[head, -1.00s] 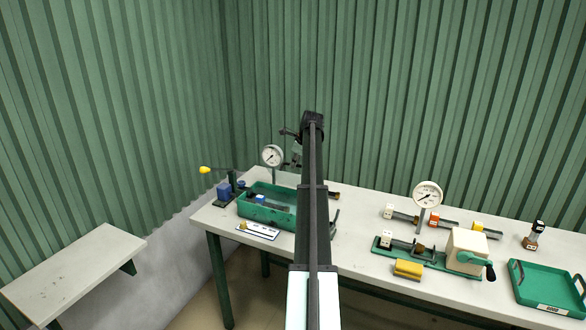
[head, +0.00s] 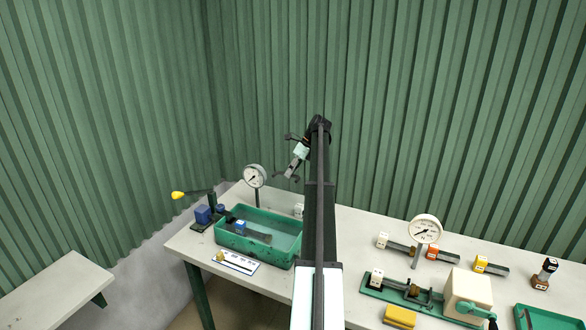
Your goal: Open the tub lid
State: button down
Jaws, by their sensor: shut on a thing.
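The green tub (head: 236,249) stands on the left part of the bench. It holds a dark fitting with a blue block (head: 240,226). Its right part looks pale teal, and I cannot tell whether that is water or a clear lid. No separate lid shows clearly. My gripper (head: 287,176) hangs above and behind the tub's far right side, clear of its rim. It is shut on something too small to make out. My arm hides the bench just right of the tub.
A dial gauge (head: 254,177) stands behind the tub, close to my gripper. A blue fitting with a yellow-knobbed lever (head: 178,195) is at left. A white card (head: 235,263) lies in front. A second gauge (head: 425,229), a green clamp fixture and several hose pieces fill the right side.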

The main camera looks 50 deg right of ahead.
jog(key=shift+s+f, duration=0.1)
jog(key=shift+f, duration=0.3)
jog(key=c, duration=1.2)
grip_release()
jog(key=shift+r, duration=0.2)
jog(key=s+d, duration=0.2)
jog(key=d, duration=0.1)
jog(key=s+d, duration=0.2)
jog(key=d, duration=0.2)
jog(key=s+d, duration=0.2)
jog(key=d, duration=0.2)
jog(key=shift+r, duration=0.4)
